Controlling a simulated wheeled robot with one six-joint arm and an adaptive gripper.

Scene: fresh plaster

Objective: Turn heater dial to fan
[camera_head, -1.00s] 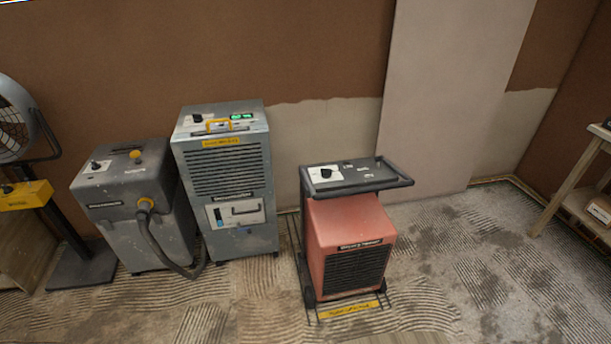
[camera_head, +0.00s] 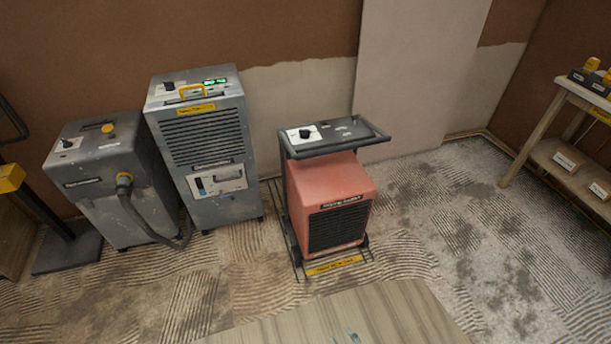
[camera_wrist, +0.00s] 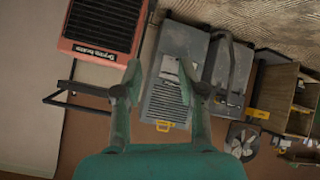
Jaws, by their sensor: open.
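The red drying heater (camera_head: 330,205) stands on the floor near the middle of the head view. Its dark top panel carries a black dial (camera_head: 304,133) on a white plate, at the panel's left side. The dial's exact setting is too small to read. In the wrist view the heater (camera_wrist: 97,30) appears upside down at upper left, and its dial cannot be made out. My gripper (camera_wrist: 160,75) is open and empty in the wrist view, its green fingers apart, well away from the heater.
A grey dehumidifier (camera_head: 205,150) and a grey vacuum unit (camera_head: 110,185) with a hose stand left of the heater. A wooden shelf (camera_head: 545,150) stands at right. A wooden surface (camera_head: 390,315) lies in front. Patchy floor right of the heater is clear.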

